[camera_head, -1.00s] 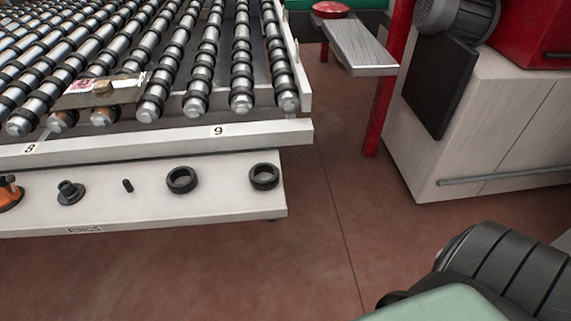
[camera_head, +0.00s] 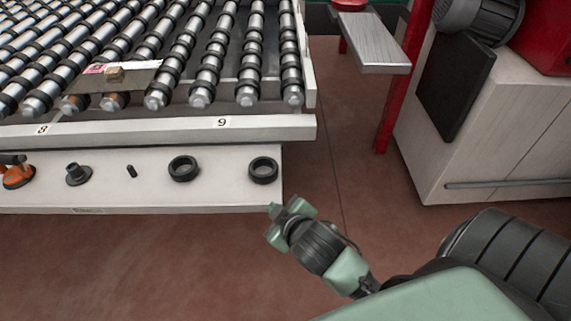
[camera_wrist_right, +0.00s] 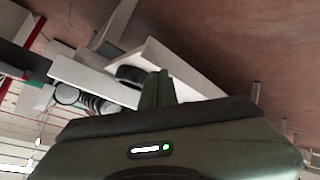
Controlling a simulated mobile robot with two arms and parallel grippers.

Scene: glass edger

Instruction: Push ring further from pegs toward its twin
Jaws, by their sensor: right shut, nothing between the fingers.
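Two black rings lie flat on the white lower shelf (camera_head: 224,188). One ring (camera_head: 183,159) is nearer the shelf's middle, and its twin (camera_head: 263,161) is near the right end. Left of them are a small dark peg (camera_head: 131,171) and a dark flanged piece (camera_head: 78,174). My right gripper (camera_head: 274,210) is shut and empty, just in front of the shelf's right end, apart from both rings in the head view. In the right wrist view its fingers (camera_wrist_right: 157,88) partly cover a black ring (camera_wrist_right: 130,74); I cannot tell which. My left gripper is out of view.
An orange-and-black tool (camera_head: 17,176) is at the shelf's left. A roller table with a white front rail (camera_head: 270,128) stands above and behind the shelf. A pale cabinet (camera_head: 475,150) and a red post (camera_head: 402,85) are at right. Open floor lies in front.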

